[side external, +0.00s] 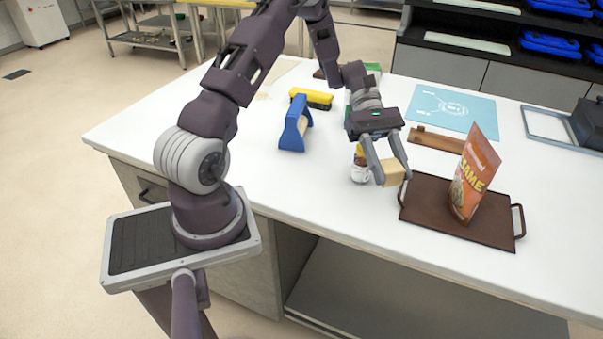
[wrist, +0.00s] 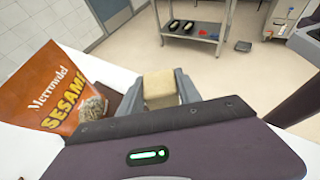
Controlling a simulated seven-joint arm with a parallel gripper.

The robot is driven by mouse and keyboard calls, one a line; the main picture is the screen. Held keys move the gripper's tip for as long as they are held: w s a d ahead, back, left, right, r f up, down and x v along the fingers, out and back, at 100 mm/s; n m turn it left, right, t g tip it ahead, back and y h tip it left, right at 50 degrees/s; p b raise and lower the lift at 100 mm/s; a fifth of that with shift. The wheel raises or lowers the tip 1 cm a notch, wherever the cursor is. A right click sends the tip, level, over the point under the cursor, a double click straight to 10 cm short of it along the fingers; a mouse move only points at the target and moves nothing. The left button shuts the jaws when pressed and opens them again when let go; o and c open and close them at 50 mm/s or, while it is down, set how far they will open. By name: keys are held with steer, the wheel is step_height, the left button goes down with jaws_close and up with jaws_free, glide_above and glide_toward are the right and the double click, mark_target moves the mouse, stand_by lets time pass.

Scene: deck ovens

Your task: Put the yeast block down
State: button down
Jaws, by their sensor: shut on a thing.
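The yeast block (side external: 393,172) is a small pale tan block. My gripper (side external: 391,172) is shut on it near the front edge of the white table, just left of the brown tray. In the wrist view the yeast block (wrist: 160,90) sits between the two grey fingers (wrist: 161,92). The side view does not clearly show how high the block is above the table.
A brown tray (side external: 420,213) with handles bears an orange sesame bag (side external: 473,178), also large in the wrist view (wrist: 60,90). A small white jar (side external: 359,172) stands just left of my gripper.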

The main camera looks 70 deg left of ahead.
steer(key=s+a+f+m+g+y, duration=0.1)
steer(key=s+a+m+g+y, duration=0.1)
steer(key=s+m+g+y, duration=0.55)
steer(key=s+a+f+m+g+y, duration=0.1)
steer(key=s+m+g+y, duration=0.35)
steer(key=s+m, duration=0.6)
step_height(320, 180, up, 7)
steer(key=m+t+y, duration=1.3)
steer(key=m+y, duration=0.1)
steer(key=m, duration=0.2)
glide_above(302, 174)
steer(key=shift+m, duration=0.4)
step_height(302, 174, down, 15)
steer(key=shift+a+r, duration=0.1)
